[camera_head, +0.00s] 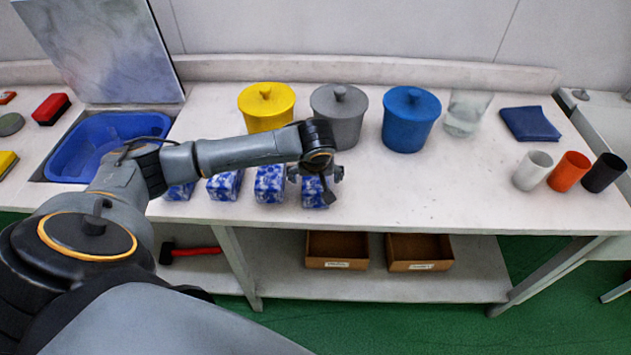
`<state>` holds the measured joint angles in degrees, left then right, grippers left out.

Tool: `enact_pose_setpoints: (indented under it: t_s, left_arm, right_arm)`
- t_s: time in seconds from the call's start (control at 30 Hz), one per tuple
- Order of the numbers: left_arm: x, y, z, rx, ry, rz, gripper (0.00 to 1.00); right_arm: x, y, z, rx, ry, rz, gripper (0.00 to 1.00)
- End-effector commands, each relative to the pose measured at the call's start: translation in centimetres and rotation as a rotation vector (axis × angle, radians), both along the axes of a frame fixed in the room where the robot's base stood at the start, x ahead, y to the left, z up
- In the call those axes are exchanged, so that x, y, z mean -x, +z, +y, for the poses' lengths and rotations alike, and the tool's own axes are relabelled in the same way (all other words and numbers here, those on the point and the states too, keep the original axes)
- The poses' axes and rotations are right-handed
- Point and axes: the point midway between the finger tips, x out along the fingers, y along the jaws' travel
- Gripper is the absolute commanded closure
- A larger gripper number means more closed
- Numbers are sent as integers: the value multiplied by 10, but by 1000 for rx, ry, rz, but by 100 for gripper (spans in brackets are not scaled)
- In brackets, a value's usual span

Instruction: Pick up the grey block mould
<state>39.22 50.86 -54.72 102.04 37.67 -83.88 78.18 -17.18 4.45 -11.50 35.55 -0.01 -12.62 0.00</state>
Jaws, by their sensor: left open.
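Several blocks with a blue and white pattern stand in a row near the table's front edge. The rightmost block (314,194) is partly covered by my left gripper (316,174), which is over it with its fingers open. I cannot tell whether the fingers touch this block. The other blocks are a block (270,184) just left of it, another block (225,186) further left, and a partly hidden block (179,191) by my arm. I cannot make out a plain grey block. My right gripper is out of view.
Behind the blocks stand a yellow lidded pot (266,106), a grey lidded pot (340,116), a blue lidded pot (411,119) and a clear container (467,112). A blue basin (85,160) is at left, cups (570,171) at right. The table's right-centre is clear.

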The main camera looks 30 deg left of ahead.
Motion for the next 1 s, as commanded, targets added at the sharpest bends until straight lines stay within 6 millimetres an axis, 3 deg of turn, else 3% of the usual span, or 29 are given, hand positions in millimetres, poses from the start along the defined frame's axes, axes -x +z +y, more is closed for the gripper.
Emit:
enact_pose_setpoints:
  t_s: [0.67,1.0]
  left_arm:
    - [0,-4,0,0,0,0,11]
    - [0,-4,0,0,0,0,81]
  right_arm:
    - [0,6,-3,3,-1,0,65]
    - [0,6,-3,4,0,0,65]
